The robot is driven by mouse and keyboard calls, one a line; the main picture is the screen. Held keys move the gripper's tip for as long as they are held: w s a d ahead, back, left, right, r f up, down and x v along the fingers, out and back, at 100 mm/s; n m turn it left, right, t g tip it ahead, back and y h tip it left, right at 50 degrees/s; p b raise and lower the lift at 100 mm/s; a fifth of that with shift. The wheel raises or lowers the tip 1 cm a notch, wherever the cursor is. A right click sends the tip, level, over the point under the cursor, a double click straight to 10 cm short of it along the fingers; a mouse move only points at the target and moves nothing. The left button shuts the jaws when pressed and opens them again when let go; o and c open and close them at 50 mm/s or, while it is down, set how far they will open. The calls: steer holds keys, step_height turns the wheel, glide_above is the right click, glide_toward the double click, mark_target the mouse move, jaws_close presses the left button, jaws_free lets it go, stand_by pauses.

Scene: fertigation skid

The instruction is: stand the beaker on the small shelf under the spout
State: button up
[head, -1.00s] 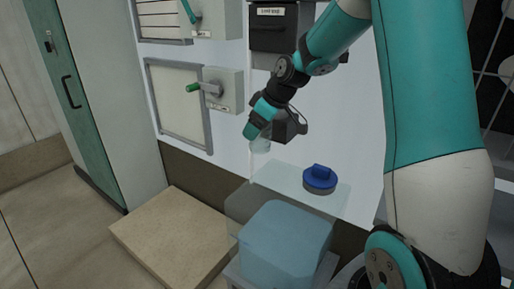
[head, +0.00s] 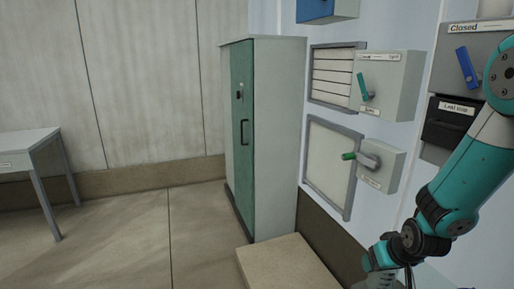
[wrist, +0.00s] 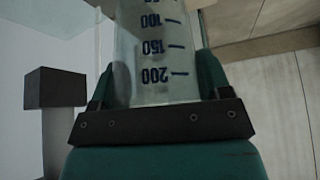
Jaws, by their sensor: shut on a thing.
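The beaker (wrist: 157,50) is clear with dark blue volume marks, and its numbers appear upside down in the wrist view. My gripper (wrist: 157,85) is shut on it, with a green finger along each side. In the head view my gripper (head: 392,258) is at the bottom edge, right of centre, and only a little of the clear beaker (head: 378,282) shows below it. I cannot make out the small shelf or the spout in the current head view.
A panel with a green-handled switch box (head: 381,165) and an upper switch box (head: 388,85) stands close to my arm. A tan block (head: 285,265) lies on the floor before a green-doored cabinet (head: 243,130). A dark block (wrist: 55,88) is left of the gripper. A table (head: 30,150) stands far left.

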mark_target(382, 274)
steer(key=s, duration=0.1)
steer(key=s+a+p, duration=0.1)
steer(key=shift+s+a+f+m, duration=0.15)
steer(key=shift+s+f+m, duration=0.15)
steer(key=shift+s+f, duration=0.1)
steer(key=s+f, duration=0.4)
steer(key=f, duration=0.1)
steer(key=shift+s+f, duration=0.2)
steer(key=shift+s, duration=0.05)
